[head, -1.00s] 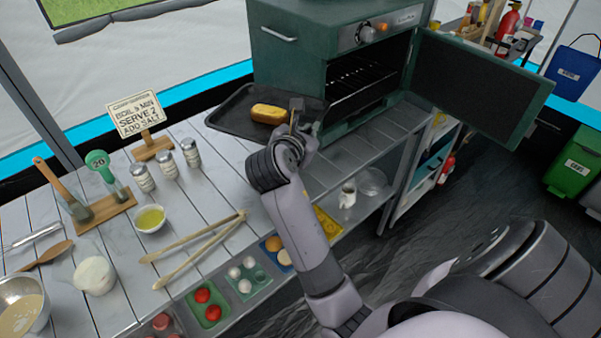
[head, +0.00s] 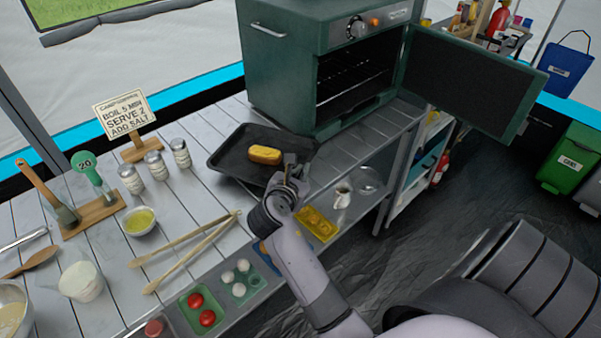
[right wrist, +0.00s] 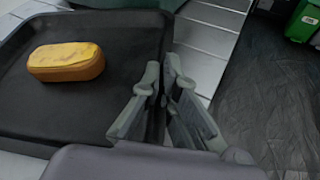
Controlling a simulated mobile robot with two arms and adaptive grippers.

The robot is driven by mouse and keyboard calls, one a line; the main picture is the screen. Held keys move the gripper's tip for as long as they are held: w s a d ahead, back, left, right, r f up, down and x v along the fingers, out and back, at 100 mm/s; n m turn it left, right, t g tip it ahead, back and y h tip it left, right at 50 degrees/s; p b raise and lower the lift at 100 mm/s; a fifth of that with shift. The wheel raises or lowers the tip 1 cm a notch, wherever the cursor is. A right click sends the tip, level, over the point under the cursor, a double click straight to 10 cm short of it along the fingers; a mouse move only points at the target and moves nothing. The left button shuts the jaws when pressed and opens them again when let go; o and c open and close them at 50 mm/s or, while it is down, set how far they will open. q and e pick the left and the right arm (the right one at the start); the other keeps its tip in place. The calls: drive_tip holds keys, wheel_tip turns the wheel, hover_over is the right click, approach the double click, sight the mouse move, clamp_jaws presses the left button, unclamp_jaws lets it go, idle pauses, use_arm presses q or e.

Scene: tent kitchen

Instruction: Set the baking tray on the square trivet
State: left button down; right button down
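The dark baking tray (head: 222,158) carries a golden loaf (head: 265,155). It lies over the counter in front of the oven, and I cannot tell whether it touches the counter. My right gripper (head: 290,163) is at the tray's right edge. In the right wrist view, the gripper's fingers (right wrist: 172,72) are close together on either side of the tray rim, with the loaf (right wrist: 66,61) lying on the tray (right wrist: 110,104). I cannot make out the square trivet; it may be hidden under the tray. My left gripper is not in view.
The green oven (head: 285,85) stands behind with its door (head: 470,85) open to the right. Shakers (head: 155,165), a sign (head: 125,115), a bowl of yellow liquid (head: 139,221) and wooden tongs (head: 185,250) are on the counter left of the tray.

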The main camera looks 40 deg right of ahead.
drive_tip(key=c, duration=2.3)
unclamp_jaws()
drive_tip(key=o, duration=0.5)
